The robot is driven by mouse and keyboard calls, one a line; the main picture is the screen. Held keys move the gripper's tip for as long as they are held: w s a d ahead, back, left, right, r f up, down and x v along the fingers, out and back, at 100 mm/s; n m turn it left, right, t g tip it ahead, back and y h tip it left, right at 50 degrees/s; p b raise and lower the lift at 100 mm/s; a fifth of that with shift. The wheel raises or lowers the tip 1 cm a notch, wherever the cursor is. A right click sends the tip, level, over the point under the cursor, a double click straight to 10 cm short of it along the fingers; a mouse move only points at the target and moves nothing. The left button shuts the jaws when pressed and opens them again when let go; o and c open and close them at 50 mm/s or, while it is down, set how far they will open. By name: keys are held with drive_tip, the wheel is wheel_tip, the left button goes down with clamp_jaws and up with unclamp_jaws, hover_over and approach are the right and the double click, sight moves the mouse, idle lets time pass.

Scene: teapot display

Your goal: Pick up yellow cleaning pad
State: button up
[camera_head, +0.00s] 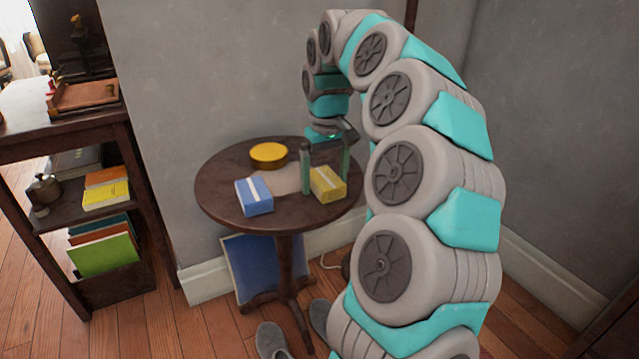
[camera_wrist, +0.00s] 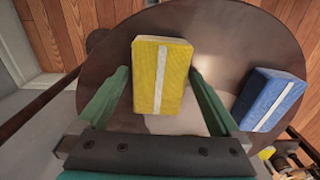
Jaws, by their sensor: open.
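The yellow cleaning pad (camera_head: 328,184), a block with a pale stripe, lies on the right part of the round dark table (camera_head: 222,196). In the wrist view the yellow pad (camera_wrist: 160,76) sits between the two green fingers of my gripper (camera_wrist: 158,88), with a small gap visible on each side. My gripper (camera_head: 325,170) is open and points down over the pad in the head view. Whether the fingers reach down to the tabletop I cannot tell.
A similar blue pad (camera_head: 254,195) lies left of the yellow one, and it also shows in the wrist view (camera_wrist: 269,99). A round yellow tin (camera_head: 268,154) stands at the table's back. A dark shelf (camera_head: 70,215) stands left; grey walls lie behind.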

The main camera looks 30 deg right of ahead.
sight(326, 179)
drive_tip(key=c, duration=1.2)
drive_tip(key=shift+c, duration=0.2)
drive_tip(key=shift+r, duration=1.65)
drive_tip(key=shift+s+r, duration=0.15)
drive_tip(key=s+a+r, duration=0.1)
drive_tip(key=s, duration=1.4)
drive_tip(key=shift+s+a+r+b, duration=0.2)
drive_tip(key=shift+s+b, duration=0.1)
drive_tip(key=shift+b, duration=0.1)
